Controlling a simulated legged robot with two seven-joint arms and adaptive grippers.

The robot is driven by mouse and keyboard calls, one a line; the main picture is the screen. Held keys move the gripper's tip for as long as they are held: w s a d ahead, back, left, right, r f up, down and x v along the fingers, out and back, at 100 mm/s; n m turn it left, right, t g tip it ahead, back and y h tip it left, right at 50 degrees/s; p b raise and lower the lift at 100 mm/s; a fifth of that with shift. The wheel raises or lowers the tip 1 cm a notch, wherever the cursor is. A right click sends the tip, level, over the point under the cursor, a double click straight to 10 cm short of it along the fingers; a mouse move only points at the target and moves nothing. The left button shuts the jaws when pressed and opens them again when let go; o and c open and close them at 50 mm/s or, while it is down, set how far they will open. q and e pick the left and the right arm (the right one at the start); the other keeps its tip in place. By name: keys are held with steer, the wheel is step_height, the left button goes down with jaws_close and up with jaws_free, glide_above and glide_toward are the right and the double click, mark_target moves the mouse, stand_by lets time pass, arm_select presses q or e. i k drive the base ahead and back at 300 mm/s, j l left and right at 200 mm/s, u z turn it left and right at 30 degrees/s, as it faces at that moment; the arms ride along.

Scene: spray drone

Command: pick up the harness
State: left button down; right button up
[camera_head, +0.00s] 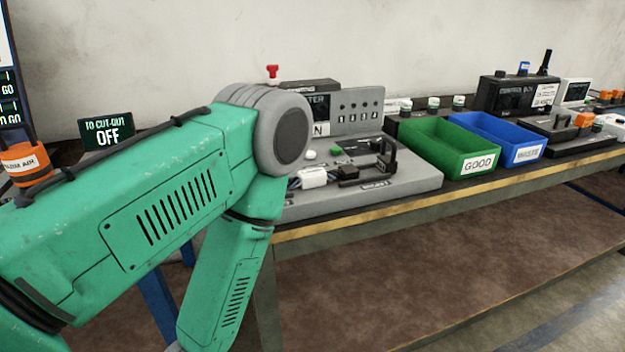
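What looks like the harness, a white connector (313,177) with a dark part joined on its right, lies on the grey fixture board (415,180) on the bench. A black upright clamp or handle (388,157) stands on the board's right part. My green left arm comes in from the left and bends downward in front of the bench. It hides part of the board's left side. My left gripper is out of view below the picture. My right arm and gripper are not in view.
A green bin (436,153) labelled GOOD and a blue bin (497,143) stand right of the board. A black control box (513,95) is behind them. The floor before the bench is clear.

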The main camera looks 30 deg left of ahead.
mark_target(318, 177)
steer(key=u, duration=1)
